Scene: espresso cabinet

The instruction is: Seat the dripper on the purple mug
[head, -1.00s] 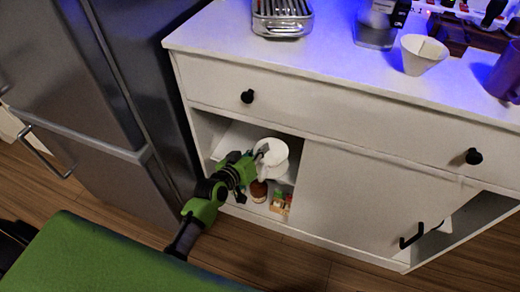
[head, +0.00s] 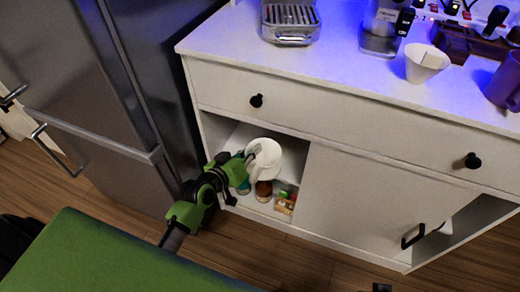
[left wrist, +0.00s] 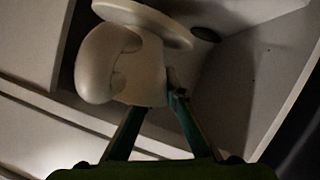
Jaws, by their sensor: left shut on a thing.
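The white dripper (head: 264,163) is at the front of the open lower-left compartment of the cabinet. My left gripper (head: 252,157) is shut on it. The left wrist view shows the dripper (left wrist: 140,70) close up, with a wide flange at the top and a rounded handle on the left. The gripper's fingers (left wrist: 155,107) meet the dripper's lower body; the exact contact is partly hidden. The purple mug (head: 507,84) stands on the countertop at the right edge of the head view, partly cut off. My right gripper is not in view.
A white cone-shaped vessel (head: 425,63) stands on the counter (head: 340,75) left of the mug. A brown jar (head: 263,189) and a small box (head: 285,204) sit below the dripper. The fridge (head: 90,90) stands close on the left. The sliding door (head: 360,195) covers the middle.

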